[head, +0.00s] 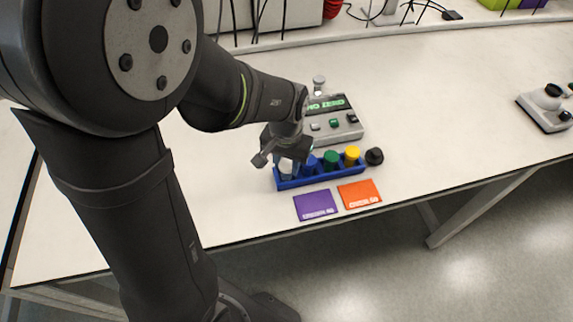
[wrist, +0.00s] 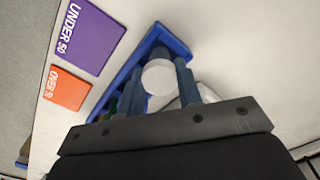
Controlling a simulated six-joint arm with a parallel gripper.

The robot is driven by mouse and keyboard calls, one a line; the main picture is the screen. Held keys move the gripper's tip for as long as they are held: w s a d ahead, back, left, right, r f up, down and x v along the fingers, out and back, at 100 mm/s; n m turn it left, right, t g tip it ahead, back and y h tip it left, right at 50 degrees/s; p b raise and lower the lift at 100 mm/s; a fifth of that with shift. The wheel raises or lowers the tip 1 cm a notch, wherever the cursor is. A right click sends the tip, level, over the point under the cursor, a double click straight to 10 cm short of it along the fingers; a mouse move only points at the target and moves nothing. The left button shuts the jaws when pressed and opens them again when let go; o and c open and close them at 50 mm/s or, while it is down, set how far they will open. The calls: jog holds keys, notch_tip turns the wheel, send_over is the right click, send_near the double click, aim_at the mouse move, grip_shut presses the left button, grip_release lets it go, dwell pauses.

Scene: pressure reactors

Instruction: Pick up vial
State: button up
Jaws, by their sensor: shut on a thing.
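A blue rack (head: 325,178) stands on the white table and holds a row of vials. A vial with a white cap (head: 286,167) is at the rack's left end. Blue (head: 310,162), green (head: 331,159) and yellow (head: 352,153) capped vials stand to its right. My gripper (head: 288,158) is over the left end, shut on the white-capped vial. In the wrist view its white cap (wrist: 158,77) sits between my two fingers, with the rack (wrist: 165,36) around it. The vial's body is hidden; I cannot tell whether it is lifted.
A grey device (head: 335,122) with a green display stands behind the rack. A purple card (head: 316,205) and an orange card (head: 359,194) lie in front. A black knob-like object (head: 374,156) is at the rack's right end. Another device (head: 548,105) stands far right. The table between is clear.

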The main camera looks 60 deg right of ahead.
aim_at(290, 167)
jog(key=r, duration=0.2)
jog(key=s+r, duration=0.1)
jog(key=r, duration=0.1)
jog(key=shift+a+r, duration=0.1)
jog(key=shift+r, duration=0.15)
jog(key=s+a+r, duration=0.3)
jog(key=s+r, duration=0.2)
jog(key=s, duration=0.4)
jog(key=w+d+r+n, duration=0.3)
jog(key=w+d, duration=0.4)
jog(key=d, duration=0.4)
jog(key=w+d+f+n, duration=0.3)
jog(key=w+d+f, duration=0.2)
jog(key=w+d, duration=0.4)
jog(key=shift+w+d, duration=0.2)
jog(key=shift+w, duration=2.7)
jog(key=shift+f, duration=1.65)
jog(key=shift+f, duration=0.3)
